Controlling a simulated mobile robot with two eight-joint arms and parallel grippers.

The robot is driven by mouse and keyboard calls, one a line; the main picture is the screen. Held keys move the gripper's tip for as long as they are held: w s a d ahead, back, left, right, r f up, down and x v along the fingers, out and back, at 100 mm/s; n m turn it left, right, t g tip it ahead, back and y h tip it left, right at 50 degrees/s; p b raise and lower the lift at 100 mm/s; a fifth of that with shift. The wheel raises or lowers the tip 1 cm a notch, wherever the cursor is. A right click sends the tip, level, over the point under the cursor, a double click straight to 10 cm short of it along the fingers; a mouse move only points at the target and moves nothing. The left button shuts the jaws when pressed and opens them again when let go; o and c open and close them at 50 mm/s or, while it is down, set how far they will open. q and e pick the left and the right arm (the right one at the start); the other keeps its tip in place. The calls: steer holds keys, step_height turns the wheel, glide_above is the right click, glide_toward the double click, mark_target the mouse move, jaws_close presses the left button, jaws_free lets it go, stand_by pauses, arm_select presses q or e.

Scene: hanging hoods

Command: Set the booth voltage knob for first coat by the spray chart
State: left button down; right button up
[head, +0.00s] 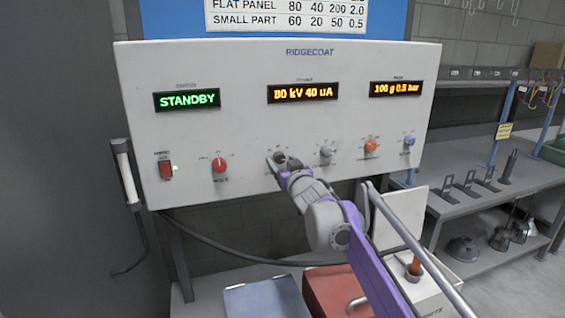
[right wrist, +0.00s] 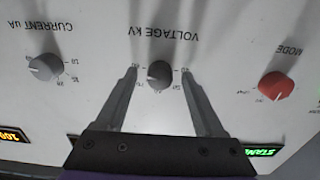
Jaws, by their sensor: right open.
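The grey voltage knob (right wrist: 160,73), labelled VOLTAGE KV, is on the white control panel (head: 240,130). In the head view the knob (head: 279,157) is partly covered by my right gripper (head: 282,164). In the upside-down right wrist view, my right gripper (right wrist: 160,74) is open, with one finger on each side of the knob; I cannot tell whether they touch it. The amber display (head: 303,93) appears to read 80 kV 40 uA. The spray chart (head: 288,14) shows FLAT PANEL and SMALL PART rows; its top is cut off. My left gripper is not in view.
The red mode knob (head: 219,165) is left of the voltage knob; the grey current knob (head: 327,151) is right. Orange (head: 371,146) and blue (head: 409,140) knobs are farther right. The status display (head: 187,100) reads STANDBY.

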jaws_close()
stand_by(0.4)
steer(key=n+p, duration=0.3)
steer(key=n, duration=0.2)
steer(key=shift+r, duration=0.2)
steer(key=shift+f+n+p, duration=0.1)
steer(key=shift+n+p, duration=1.25)
steer(key=shift+n, duration=1.05)
